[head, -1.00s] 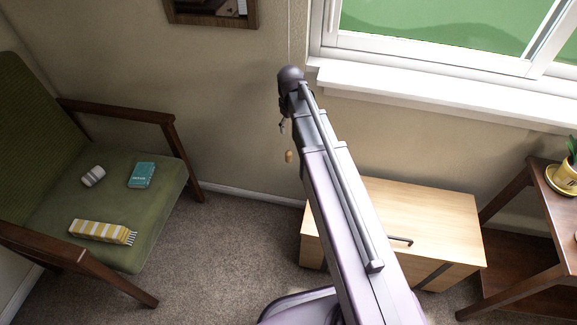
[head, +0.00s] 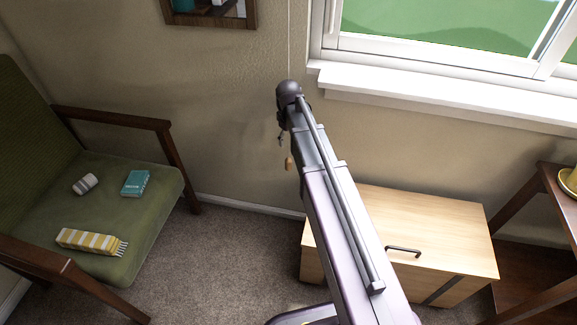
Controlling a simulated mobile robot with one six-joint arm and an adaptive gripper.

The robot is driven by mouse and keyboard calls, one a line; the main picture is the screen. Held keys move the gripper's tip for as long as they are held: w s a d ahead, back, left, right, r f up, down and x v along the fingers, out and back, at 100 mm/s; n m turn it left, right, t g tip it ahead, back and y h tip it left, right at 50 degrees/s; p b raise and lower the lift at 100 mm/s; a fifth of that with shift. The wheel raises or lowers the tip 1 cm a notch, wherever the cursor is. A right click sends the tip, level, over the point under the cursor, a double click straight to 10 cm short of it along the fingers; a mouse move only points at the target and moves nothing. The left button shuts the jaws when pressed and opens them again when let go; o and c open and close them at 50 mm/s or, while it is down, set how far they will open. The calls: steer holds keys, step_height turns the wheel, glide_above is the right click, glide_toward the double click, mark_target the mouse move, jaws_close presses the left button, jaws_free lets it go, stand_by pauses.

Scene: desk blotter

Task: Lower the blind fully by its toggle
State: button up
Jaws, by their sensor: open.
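The blind's toggle (head: 288,163) is a small tan wooden piece beside my arm, left of the window. Its thin pale cord (head: 290,42) runs down the wall from the top of the head view and passes behind my arm. My gripper (head: 281,137) is mostly hidden behind the end of my arm; a small dark finger part shows just above and left of the toggle. It is open, and the toggle hangs apart from it in the picture. The window (head: 430,25) shows green outside; no blind fabric is in view.
A white sill (head: 430,95) juts out right of my arm. A wooden chest (head: 430,225) stands below it, with a side table (head: 545,180) at right. A green armchair (head: 140,215) holding small items stands left. Carpet between chair and chest is clear.

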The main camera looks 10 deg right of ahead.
mark_target(289, 160)
steer(key=shift+f, duration=0.2)
step_height(289, 160, down, 13)
steer(key=b, duration=1.3)
steer(key=shift+f+b, duration=0.2)
steer(key=shift+b, duration=0.1)
jaws_close()
